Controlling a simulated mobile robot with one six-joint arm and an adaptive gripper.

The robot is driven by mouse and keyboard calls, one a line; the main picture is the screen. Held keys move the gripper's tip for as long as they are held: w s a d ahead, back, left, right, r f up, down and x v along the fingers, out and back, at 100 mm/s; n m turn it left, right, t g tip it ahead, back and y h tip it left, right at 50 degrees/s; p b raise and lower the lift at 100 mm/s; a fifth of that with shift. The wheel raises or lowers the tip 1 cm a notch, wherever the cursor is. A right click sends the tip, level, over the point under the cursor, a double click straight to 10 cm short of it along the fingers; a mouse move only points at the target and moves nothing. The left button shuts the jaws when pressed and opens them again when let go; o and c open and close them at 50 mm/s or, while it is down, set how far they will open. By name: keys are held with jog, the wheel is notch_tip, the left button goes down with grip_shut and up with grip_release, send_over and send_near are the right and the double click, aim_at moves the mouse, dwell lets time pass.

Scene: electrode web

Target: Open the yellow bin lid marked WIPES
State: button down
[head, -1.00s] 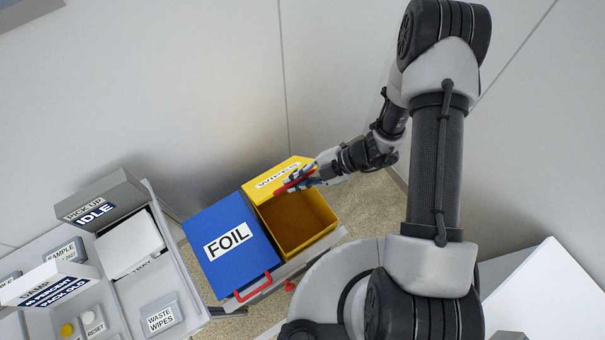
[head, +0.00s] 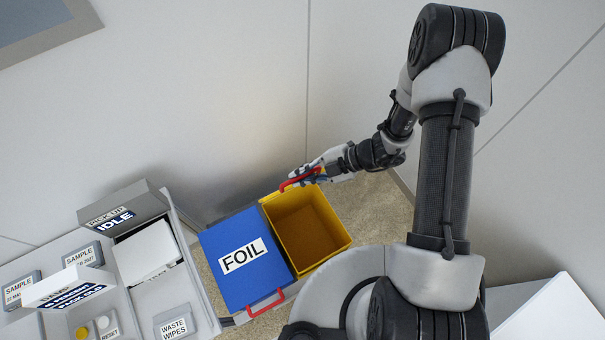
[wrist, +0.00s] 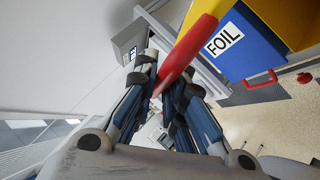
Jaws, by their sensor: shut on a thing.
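The yellow bin (head: 323,259) stands open to the right of the blue FOIL bin, and I see down into its empty-looking inside. Its lid is raised about upright at the back edge and shows only as a thin yellow strip; its WIPES label is hidden from the head view. My gripper (head: 304,177) is shut on the lid's red handle (head: 291,183) at the top of the raised lid. In the wrist view the red handle (wrist: 185,55) passes between the fingers of my gripper (wrist: 166,78), and yellow surfaces show at the top right.
The blue FOIL bin (head: 223,261) is closed, with a red handle at its front. A grey bench to the left holds a PICK UP IDLE box (head: 118,205), sample boxes and a WASTE WIPES block (head: 177,326). A pale wall rises behind the bins. Speckled floor shows to the right.

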jog(key=c, duration=1.9)
grip_release()
jog(key=s+v, duration=0.1)
jog(key=v, duration=1.1)
jog(key=shift+w, duration=0.4)
